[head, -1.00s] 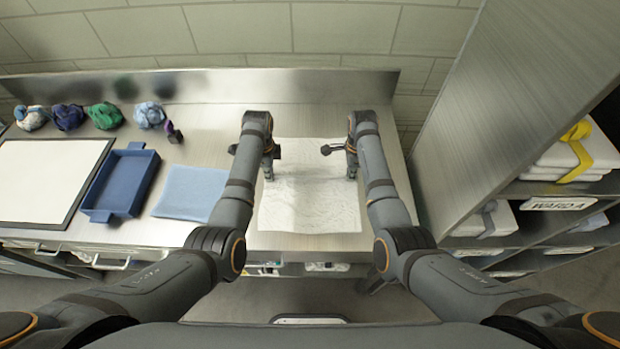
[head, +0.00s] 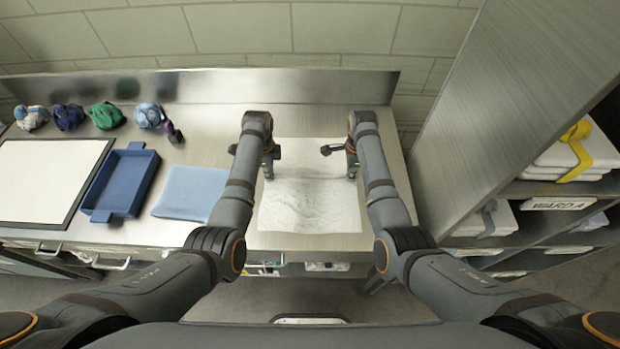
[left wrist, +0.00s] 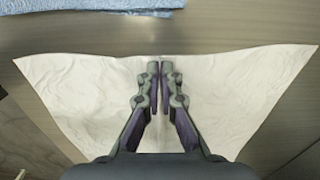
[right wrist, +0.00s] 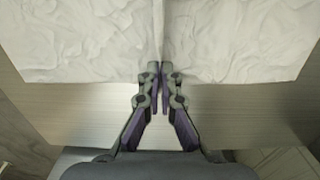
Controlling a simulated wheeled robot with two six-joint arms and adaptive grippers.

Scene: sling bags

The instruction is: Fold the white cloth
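The white cloth (head: 312,205) lies spread on the steel counter, wrinkled in its front half. My left gripper (head: 268,174) is at its left edge, toward the back. In the left wrist view the fingertips (left wrist: 160,66) are together on the edge of the cloth, which dips and creases there. My right gripper (head: 351,174) is at the right edge, across from the left one. In the right wrist view its fingertips (right wrist: 160,70) are together at the edge, and a ridge in the cloth runs away from them. The cloth between the fingertips is mostly hidden.
A folded blue cloth (head: 190,193), a blue tray (head: 148,157) and a dark-edged white board (head: 45,180) lie to the left. Several crumpled cloth bundles (head: 104,115) stand behind them. A shelf unit (head: 500,110) rises at the right. A steel backsplash (head: 310,86) closes the back.

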